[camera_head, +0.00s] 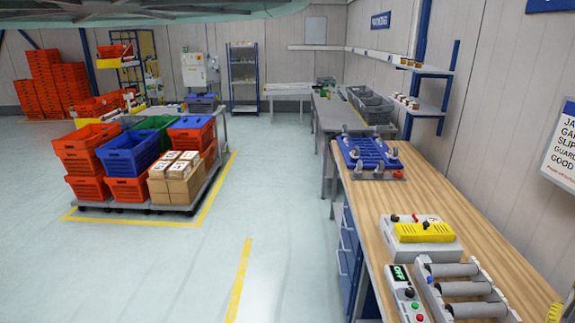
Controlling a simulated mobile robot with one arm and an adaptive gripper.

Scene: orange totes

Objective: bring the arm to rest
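My arm and gripper do not show clearly in the head view, so I cannot see whether the gripper is open or shut. A large grey-green shape fills the top left edge of the view; I cannot tell what it is. Orange totes (84,142) stand stacked on a low cart (150,207) at the left, together with a blue tote (128,152) and cardboard boxes (177,178). More orange totes (47,80) are stacked by the far left wall.
A wooden workbench (455,215) runs along the right. On it are a blue fixture (367,152), a yellow-topped device (424,233), a control box (408,292) and rollers (462,288). Wall shelves (415,105) hang above. The floor (275,200) between cart and bench is clear.

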